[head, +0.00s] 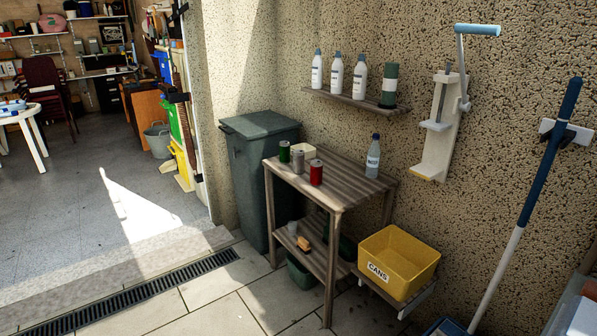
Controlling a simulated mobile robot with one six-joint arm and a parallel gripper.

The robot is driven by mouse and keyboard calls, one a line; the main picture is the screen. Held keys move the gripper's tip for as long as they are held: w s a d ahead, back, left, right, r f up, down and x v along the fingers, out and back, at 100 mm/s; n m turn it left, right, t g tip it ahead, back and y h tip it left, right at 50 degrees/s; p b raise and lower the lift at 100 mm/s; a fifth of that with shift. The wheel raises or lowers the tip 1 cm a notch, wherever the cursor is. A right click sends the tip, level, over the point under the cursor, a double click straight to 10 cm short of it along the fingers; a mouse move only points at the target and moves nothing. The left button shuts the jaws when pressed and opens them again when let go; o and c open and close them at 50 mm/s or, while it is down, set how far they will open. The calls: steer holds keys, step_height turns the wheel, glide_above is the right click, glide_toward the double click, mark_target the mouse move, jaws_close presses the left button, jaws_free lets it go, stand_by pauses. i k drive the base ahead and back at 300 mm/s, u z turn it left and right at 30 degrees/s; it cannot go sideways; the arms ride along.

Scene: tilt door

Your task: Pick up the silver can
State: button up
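The silver can (298,162) stands upright on the top of a slatted wooden table (345,190). A green can (284,152) stands to its left and a red can (316,173) to its right, nearer the front edge. A pale open container (308,150) sits close behind the silver can. My gripper is not in view.
A bottle (373,157) stands at the table's back right. A yellow bin marked CANS (415,262) sits low at its right. A wall-mounted lever device (443,125), a bottle shelf (345,100) and a dark bin (250,180) are nearby. Paving in front is largely clear.

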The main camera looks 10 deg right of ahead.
mark_target(297, 162)
steer(key=u, duration=0.45)
steer(key=k, duration=1.25)
steer(key=u, duration=0.85)
steer(key=i, duration=1.05)
steer(key=u, duration=0.4)
steer(key=i, duration=2.5)
steer(key=z, duration=0.55)
steer(key=i, duration=0.75)
steer(key=z, duration=0.2)
